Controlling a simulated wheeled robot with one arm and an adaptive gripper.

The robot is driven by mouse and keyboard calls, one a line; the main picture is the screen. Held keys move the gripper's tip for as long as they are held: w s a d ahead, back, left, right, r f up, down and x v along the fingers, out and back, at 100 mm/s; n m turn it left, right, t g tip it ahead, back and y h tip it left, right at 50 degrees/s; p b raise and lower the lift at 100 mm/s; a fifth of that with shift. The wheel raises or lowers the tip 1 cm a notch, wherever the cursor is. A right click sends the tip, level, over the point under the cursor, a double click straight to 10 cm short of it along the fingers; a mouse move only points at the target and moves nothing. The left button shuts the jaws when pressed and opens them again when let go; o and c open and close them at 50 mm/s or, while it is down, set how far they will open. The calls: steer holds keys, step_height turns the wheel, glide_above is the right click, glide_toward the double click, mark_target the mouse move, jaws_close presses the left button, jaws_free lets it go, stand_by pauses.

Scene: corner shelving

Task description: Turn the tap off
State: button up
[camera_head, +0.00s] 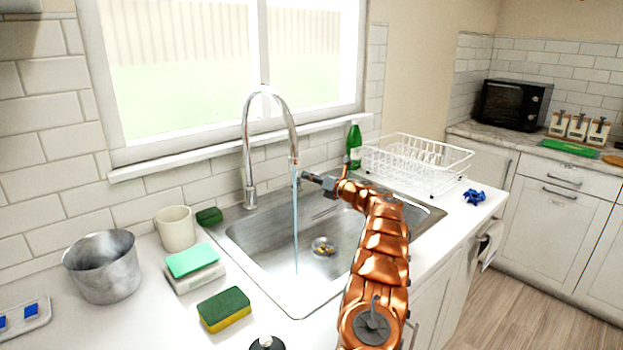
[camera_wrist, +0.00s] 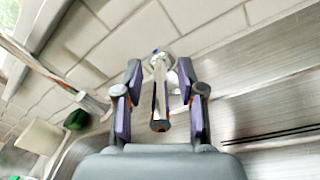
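The tall chrome tap (camera_head: 248,150) stands at the back of the steel sink (camera_head: 262,262). A thin stream of water (camera_head: 295,225) runs from its spout into the basin. My gripper (camera_head: 306,178) is behind the stream, near the back wall. In the wrist view my gripper (camera_wrist: 158,95) is open, its two purple-padded fingers on either side of the metal tap lever (camera_wrist: 160,88). Gaps show between the lever and both fingers. In the head view the lever is mostly hidden by my gripper and the stream.
A white dish rack (camera_head: 420,165) and a green bottle (camera_head: 354,146) stand right of the sink. A blue crumpled cloth (camera_head: 474,196) lies near the counter edge. A metal pot (camera_head: 103,267), a cream mug (camera_head: 175,229) and sponges (camera_head: 225,309) sit on the left counter.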

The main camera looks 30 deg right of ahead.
jaws_close()
stand_by(0.3)
stand_by(0.5)
